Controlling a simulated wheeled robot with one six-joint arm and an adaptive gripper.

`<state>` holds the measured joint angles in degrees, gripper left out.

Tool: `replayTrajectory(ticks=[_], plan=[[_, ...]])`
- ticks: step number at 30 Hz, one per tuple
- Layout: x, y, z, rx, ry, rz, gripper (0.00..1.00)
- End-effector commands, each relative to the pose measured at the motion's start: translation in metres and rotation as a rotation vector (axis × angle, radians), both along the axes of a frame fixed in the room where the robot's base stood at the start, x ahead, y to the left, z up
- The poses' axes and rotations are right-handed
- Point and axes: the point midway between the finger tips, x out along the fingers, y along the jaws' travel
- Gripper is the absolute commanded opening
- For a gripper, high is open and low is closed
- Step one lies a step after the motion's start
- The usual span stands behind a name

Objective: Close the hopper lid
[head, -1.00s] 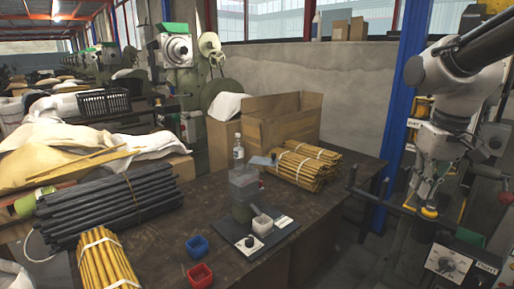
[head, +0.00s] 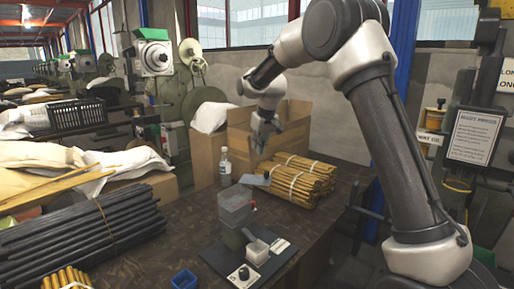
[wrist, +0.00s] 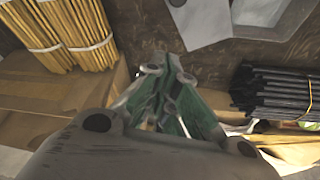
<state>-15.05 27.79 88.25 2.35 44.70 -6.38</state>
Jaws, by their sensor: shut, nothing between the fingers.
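The hopper (head: 236,205) is a translucent grey box on a small bench device with a dark base plate. Its lid (head: 255,181) is a blue-grey flap that stands out from the hopper's rear right top edge, so the hopper looks open. My gripper (head: 260,148) points down above and behind the lid, in front of the cardboard box, and looks apart from the lid. In the wrist view its green-sided fingers (wrist: 168,95) are together with nothing between them. A pale flat panel (wrist: 202,20) at the top of that view looks like the lid.
Bundled yellow sticks (head: 300,178) lie right of the hopper and black rods (head: 80,235) lie left. A clear bottle (head: 225,168) stands behind it. An open cardboard box (head: 295,125) is at the back. A blue bin (head: 184,280) sits in front.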

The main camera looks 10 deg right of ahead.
Motion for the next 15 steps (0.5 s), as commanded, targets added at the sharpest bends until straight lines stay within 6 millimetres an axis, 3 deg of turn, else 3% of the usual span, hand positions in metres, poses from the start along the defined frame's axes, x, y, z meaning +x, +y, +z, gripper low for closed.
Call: replayTrajectory(ticks=[9, 15], plan=[[0.02, 0.007, -0.066, -0.001, 0.004, -0.001, 0.0], [-0.006, -0.002, -0.065, 0.0, 0.001, -0.001, 0.0]])
